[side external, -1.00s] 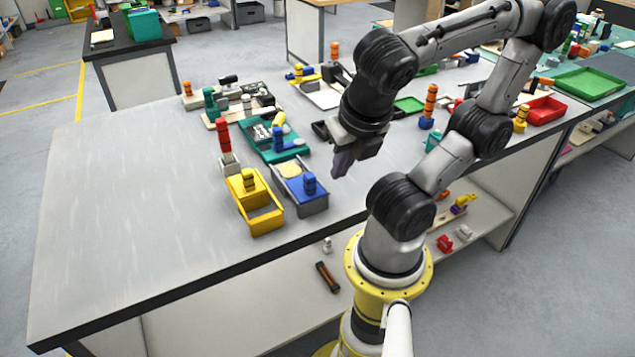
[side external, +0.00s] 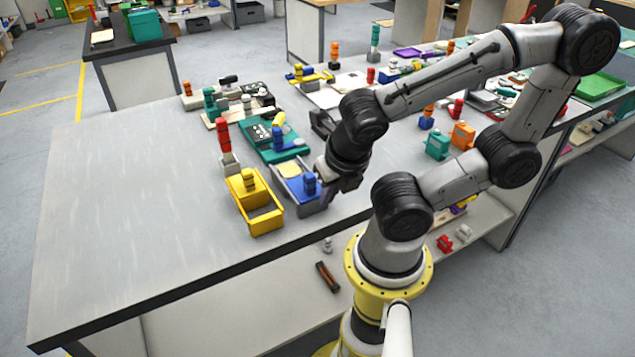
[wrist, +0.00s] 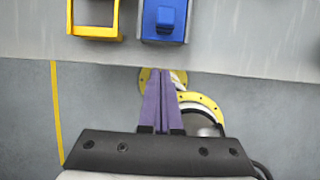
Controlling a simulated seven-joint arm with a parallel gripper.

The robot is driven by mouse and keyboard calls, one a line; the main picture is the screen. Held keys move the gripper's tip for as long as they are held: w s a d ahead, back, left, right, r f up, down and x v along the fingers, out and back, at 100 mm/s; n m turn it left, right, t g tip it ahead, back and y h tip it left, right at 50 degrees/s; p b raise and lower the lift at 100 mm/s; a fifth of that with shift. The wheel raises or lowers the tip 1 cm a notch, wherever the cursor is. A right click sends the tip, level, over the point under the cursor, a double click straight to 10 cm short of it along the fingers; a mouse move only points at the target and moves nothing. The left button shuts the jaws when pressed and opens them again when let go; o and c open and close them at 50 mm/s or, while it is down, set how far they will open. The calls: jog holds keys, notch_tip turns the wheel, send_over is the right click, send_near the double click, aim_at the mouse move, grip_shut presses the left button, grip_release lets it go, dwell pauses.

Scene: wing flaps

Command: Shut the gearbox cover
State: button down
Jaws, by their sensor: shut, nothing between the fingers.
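Two box-like units stand side by side near the table's front edge; I cannot tell for sure which is the gearbox. The grey box (side external: 312,208) has a blue cover with an upright blue knob (side external: 309,182) at its near end, and its far part is open with a cream piece inside. The blue cover (wrist: 165,32) also shows at the top of the wrist view. The yellow box (side external: 265,228) has a yellow knobbed cover at its far end and an open near part. My gripper (side external: 325,197), with purple fingers, is shut and empty, close to the grey box's near right corner.
A teal tray (side external: 262,137) with parts lies behind the boxes. A red stacked post (side external: 224,135) stands behind the yellow box. The table is clear to the left, and its front edge (wrist: 230,75) runs near the fingers.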

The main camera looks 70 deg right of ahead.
jog(key=shift+w+d+f, duration=0.2)
jog(key=shift+w+d, duration=0.55)
jog(key=shift+w+d+f, duration=0.15)
jog(key=shift+w+d, duration=0.6)
jog(key=shift+w, duration=0.1)
send_over(301, 182)
jog(key=shift+w, duration=0.1)
